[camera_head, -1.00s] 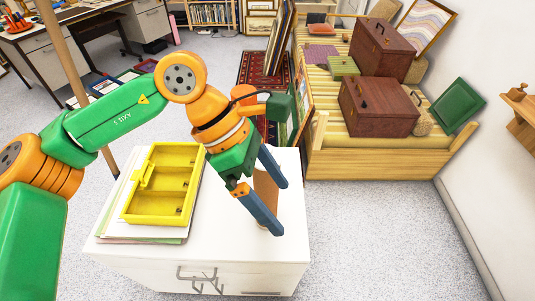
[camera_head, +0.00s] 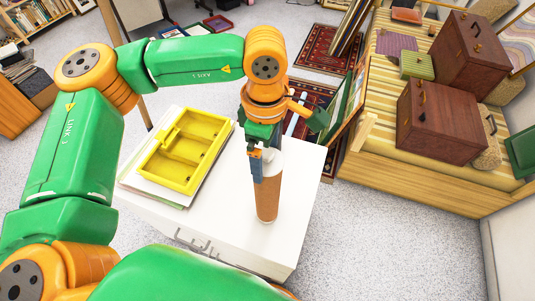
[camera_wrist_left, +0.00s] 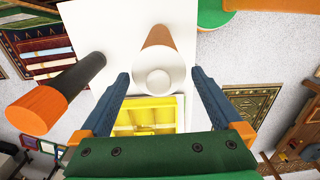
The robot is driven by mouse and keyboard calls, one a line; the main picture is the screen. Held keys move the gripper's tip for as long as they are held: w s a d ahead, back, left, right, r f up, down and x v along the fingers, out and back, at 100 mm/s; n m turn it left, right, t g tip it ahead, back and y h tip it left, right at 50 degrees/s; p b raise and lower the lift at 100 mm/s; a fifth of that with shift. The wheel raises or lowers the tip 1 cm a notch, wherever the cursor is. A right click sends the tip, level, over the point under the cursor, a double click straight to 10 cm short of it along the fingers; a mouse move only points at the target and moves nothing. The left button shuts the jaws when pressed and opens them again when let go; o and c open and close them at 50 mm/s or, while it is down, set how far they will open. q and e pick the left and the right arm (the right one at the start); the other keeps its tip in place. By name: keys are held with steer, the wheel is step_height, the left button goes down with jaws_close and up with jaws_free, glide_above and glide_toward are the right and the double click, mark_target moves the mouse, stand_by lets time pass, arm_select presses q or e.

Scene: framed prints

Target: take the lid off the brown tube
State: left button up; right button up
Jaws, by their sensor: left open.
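The brown tube (camera_head: 268,200) stands upright on the white table, with a pale lid (camera_head: 273,160) on its top. In the left wrist view the lid (camera_wrist_left: 158,80) faces the camera, between and a little beyond the fingers. My left gripper (camera_head: 262,168) comes down from above over the tube's top. In the left wrist view the gripper (camera_wrist_left: 163,80) is open, with one blue finger on each side of the lid and gaps on both sides. In the head view the near finger hides part of the lid and tube. My right gripper is not in view.
A yellow compartment tray (camera_head: 184,150) lies on papers on the white table (camera_head: 228,205), left of the tube. A dark cylinder with an orange end (camera_wrist_left: 38,107) stands near the left finger in the wrist view. A wooden bed with brown cases (camera_head: 440,120) is at right.

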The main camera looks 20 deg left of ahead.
arm_select(q)
steer(key=shift+w+d+f, duration=0.1)
steer(key=shift+w+d, duration=0.1)
steer(key=shift+d, duration=0.05)
steer(key=shift+c, duration=0.2)
steer(key=shift+s+a, duration=0.2)
steer(key=shift+s, duration=0.05)
steer(key=c, duration=1)
steer(key=shift+w, duration=0.1)
steer(key=shift+c, duration=0.2)
steer(key=shift+d, duration=0.1)
